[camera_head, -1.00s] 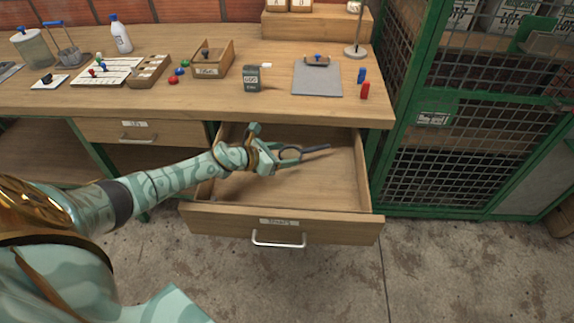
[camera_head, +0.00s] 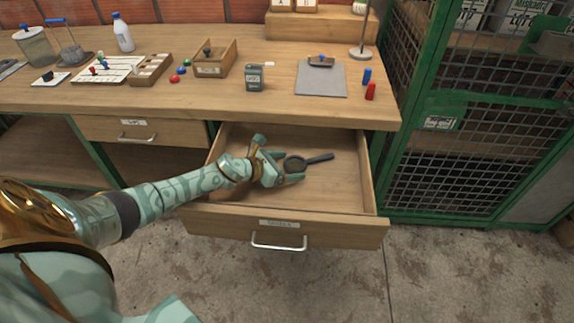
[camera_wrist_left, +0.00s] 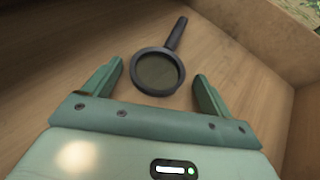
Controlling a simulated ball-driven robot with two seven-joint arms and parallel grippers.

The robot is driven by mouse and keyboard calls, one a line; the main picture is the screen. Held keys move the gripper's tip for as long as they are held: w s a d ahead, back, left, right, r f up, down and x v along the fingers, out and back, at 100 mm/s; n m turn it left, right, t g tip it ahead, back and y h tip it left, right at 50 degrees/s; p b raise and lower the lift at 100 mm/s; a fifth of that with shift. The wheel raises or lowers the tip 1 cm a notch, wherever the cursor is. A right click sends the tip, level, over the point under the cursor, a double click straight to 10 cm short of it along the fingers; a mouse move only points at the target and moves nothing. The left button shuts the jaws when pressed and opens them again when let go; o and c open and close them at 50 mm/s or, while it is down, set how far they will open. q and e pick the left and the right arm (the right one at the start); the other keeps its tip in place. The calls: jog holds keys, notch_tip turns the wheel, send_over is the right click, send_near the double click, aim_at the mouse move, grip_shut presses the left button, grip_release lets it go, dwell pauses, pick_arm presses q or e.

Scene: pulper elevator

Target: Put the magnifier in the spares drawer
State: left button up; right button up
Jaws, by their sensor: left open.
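The magnifier (camera_head: 309,161) has a dark round rim and a dark handle. It lies on the floor of the open spares drawer (camera_head: 335,190), its handle pointing right in the head view. In the left wrist view the magnifier (camera_wrist_left: 160,70) lies flat on the wood, its lens just beyond and between the fingertips. My left gripper (camera_head: 282,166) is inside the drawer, open and empty, with its fingers (camera_wrist_left: 158,85) apart on either side of the lens rim. I see no contact between fingers and rim. My right gripper is not in view.
The workbench (camera_head: 190,103) stands above the drawer, with a dark tin (camera_head: 254,78), a clipboard (camera_head: 321,77) and a wooden box (camera_head: 211,60) on it. A closed drawer (camera_head: 150,131) is to the left. A green mesh cage (camera_head: 440,120) stands at the right.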

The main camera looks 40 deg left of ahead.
pick_arm(q)
jog(key=shift+r, duration=0.1)
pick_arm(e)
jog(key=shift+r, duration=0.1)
pick_arm(q)
jog(key=shift+s+a+r+p, duration=0.1)
jog(key=shift+r+p, duration=0.15)
jog(key=shift+p, duration=0.1)
jog(key=p+v, duration=0.3)
jog(key=v, duration=0.7)
jog(key=shift+s+r, duration=0.1)
jog(key=shift+s, duration=0.1)
jog(key=shift+s+a+r, duration=0.15)
jog(key=shift+s+a, duration=0.05)
jog(key=shift+s, duration=0.3)
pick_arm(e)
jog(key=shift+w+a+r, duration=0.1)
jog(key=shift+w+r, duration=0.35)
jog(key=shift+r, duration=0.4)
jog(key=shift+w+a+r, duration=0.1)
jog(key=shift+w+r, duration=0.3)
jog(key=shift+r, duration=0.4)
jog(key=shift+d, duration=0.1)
pick_arm(q)
jog(key=shift+r, duration=0.15)
